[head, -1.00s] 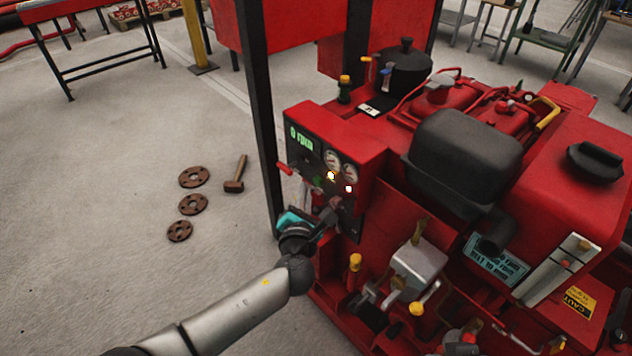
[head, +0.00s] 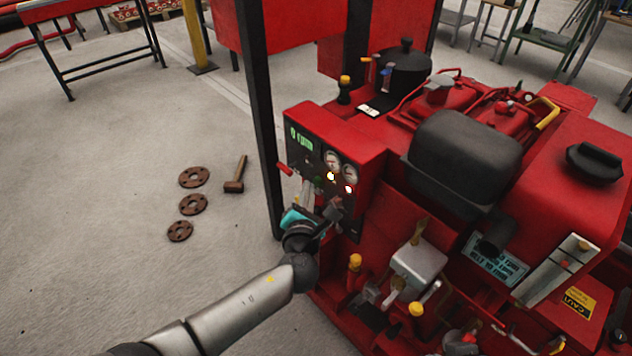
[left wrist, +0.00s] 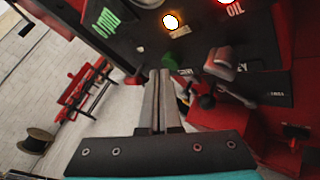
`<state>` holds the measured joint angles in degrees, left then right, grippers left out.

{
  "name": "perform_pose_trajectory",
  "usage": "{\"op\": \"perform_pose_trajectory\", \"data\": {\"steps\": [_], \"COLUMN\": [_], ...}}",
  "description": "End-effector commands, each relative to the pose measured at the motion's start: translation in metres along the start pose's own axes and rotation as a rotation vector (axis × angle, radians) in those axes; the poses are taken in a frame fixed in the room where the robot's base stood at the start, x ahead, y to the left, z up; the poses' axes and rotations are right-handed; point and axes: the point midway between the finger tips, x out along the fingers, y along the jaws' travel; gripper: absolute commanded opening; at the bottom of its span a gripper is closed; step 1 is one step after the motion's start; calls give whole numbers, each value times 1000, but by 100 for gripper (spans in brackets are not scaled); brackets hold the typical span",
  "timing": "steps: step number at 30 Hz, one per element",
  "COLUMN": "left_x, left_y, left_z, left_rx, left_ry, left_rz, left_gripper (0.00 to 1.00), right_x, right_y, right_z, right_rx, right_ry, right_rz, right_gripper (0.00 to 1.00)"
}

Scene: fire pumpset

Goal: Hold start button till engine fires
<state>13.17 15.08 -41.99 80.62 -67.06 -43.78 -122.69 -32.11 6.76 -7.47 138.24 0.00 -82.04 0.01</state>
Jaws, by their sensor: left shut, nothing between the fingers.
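The red control panel box (head: 362,158) stands at the front left of the pumpset, with a green digital display (head: 301,138), two round gauges and two bright lamps. In the left wrist view a green button (left wrist: 171,61) sits on the black panel face below a glowing lamp (left wrist: 171,21). My left gripper (head: 331,207) is at the lower part of the panel. Its shut, empty fingers (left wrist: 159,74) point at the panel, their tips right beside the green button. I cannot tell whether they press it. My right gripper is not in view.
A black upright post (head: 262,110) stands left of the panel. Levers with yellow knobs (head: 416,308) lie below right. A hammer (head: 235,175) and rusty flanges (head: 193,204) lie on the open floor at left.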

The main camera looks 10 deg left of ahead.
Motion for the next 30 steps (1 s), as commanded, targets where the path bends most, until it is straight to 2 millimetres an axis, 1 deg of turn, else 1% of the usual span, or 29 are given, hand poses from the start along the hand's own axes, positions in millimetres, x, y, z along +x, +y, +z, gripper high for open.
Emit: {"op": "perform_pose_trajectory", "data": {"steps": [30], "left_x": [6], "left_y": [-4], "left_z": [4], "left_rx": [0], "left_ry": [-1], "left_rz": [0], "left_gripper": [0], "right_x": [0], "right_y": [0], "right_z": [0], "right_rx": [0], "right_ry": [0], "right_rz": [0], "right_gripper": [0]}}
